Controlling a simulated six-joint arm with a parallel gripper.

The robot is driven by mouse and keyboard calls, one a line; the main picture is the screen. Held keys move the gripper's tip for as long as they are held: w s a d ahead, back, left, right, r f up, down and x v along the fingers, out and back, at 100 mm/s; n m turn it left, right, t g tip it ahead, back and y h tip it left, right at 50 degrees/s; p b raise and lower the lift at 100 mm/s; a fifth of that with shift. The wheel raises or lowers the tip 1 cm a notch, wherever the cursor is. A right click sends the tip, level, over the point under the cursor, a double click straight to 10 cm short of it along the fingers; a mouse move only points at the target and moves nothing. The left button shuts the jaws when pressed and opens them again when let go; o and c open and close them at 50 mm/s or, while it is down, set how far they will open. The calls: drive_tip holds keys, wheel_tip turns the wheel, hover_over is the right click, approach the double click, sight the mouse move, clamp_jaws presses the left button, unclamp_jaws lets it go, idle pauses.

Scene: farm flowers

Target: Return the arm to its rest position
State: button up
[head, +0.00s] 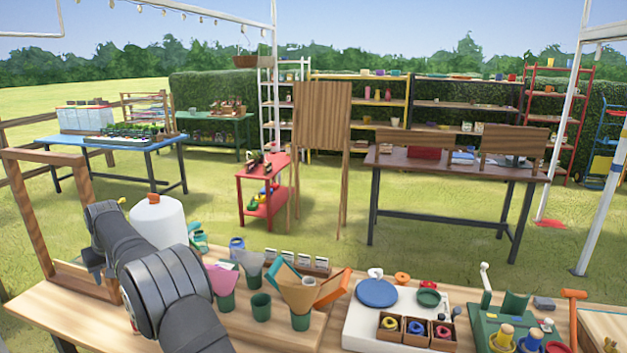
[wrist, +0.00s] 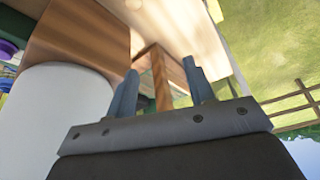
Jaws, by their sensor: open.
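My arm reaches from the bottom of the head view up and left over the wooden workbench (head: 255,335). My gripper (wrist: 162,88) shows in the wrist view with its two grey fingers apart and nothing between them. In the head view the gripper is mostly hidden behind my arm; only a grey part shows at the arm's left, close to a wooden frame (head: 30,205). A white rounded container (head: 158,218) stands just behind my arm. A large white cylinder (wrist: 55,125) is close beside the gripper on the left of the wrist view.
Green cups (head: 261,307) with coloured paper cones stand right of my arm. Further right are a white board with a blue disc (head: 376,292), small boxes of spools (head: 416,333) and a green tool stand (head: 500,325). Tables and shelves stand on the grass beyond.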

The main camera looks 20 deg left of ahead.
drive_tip(key=w+d+r, duration=0.4)
drive_tip(key=d+r, duration=0.2)
drive_tip(key=r, duration=0.5)
drive_tip(key=w+d+f+m+t, duration=0.1)
drive_tip(key=w+d+m, duration=0.1)
drive_tip(key=w+d, duration=1)
drive_tip(key=w+d+f+m+h, duration=0.1)
drive_tip(key=w+d+m, duration=0.2)
drive_tip(key=w+d, duration=1)
drive_tip(key=d, duration=0.7)
drive_tip(key=shift+w+d+f+m+t, duration=0.25)
drive_tip(key=shift+w+d+m+t, duration=0.05)
drive_tip(key=shift+d+t, duration=0.1)
